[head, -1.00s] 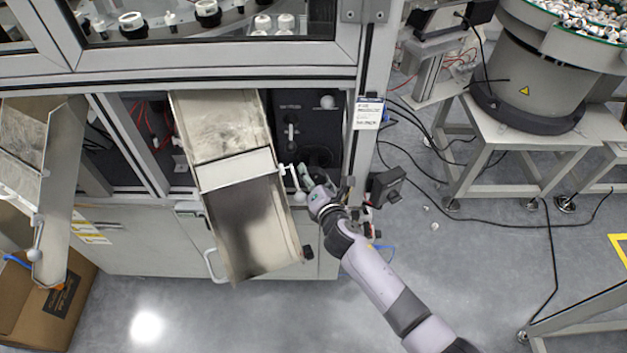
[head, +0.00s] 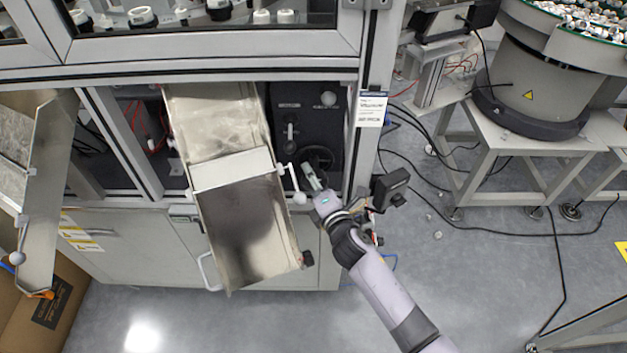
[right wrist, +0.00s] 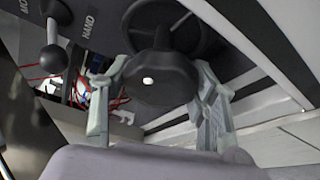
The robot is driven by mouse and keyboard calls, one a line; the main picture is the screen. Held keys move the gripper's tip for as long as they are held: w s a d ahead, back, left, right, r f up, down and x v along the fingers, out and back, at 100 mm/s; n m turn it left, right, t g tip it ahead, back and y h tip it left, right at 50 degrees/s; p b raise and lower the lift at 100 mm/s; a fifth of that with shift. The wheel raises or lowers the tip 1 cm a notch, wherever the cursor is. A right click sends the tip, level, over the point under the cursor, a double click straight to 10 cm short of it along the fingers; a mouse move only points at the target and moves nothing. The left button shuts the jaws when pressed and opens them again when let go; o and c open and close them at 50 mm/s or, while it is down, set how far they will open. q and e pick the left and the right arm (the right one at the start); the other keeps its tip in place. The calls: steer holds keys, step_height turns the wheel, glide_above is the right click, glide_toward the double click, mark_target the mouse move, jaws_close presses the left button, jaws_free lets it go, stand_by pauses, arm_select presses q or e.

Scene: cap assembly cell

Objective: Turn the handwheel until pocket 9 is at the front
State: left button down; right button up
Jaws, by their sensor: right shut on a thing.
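The dark handwheel (right wrist: 205,35) sits on the black panel in the machine's front opening; in the head view it (head: 318,156) is partly hidden by my right gripper (head: 312,175). In the right wrist view my right gripper (right wrist: 155,85) has its grey fingers on both sides of the wheel's round black knob (right wrist: 150,78), which has a light centre, and is shut on it. The dial's pockets show only in part behind the window, with black-and-white fixtures (head: 142,17); I cannot read pocket numbers. My left gripper is not in view.
A metal chute (head: 240,215) slopes out just left of my right gripper, with a white-knobbed crank (head: 298,196) close by. A frame post (head: 366,150) stands to the right. A lever (head: 290,132) sits on the panel. A bowl feeder (head: 535,90) stands further right.

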steer(key=shift+f, duration=0.1)
steer(key=o, duration=1.2)
steer(key=v, duration=1.2)
steer(key=shift+d, duration=0.1)
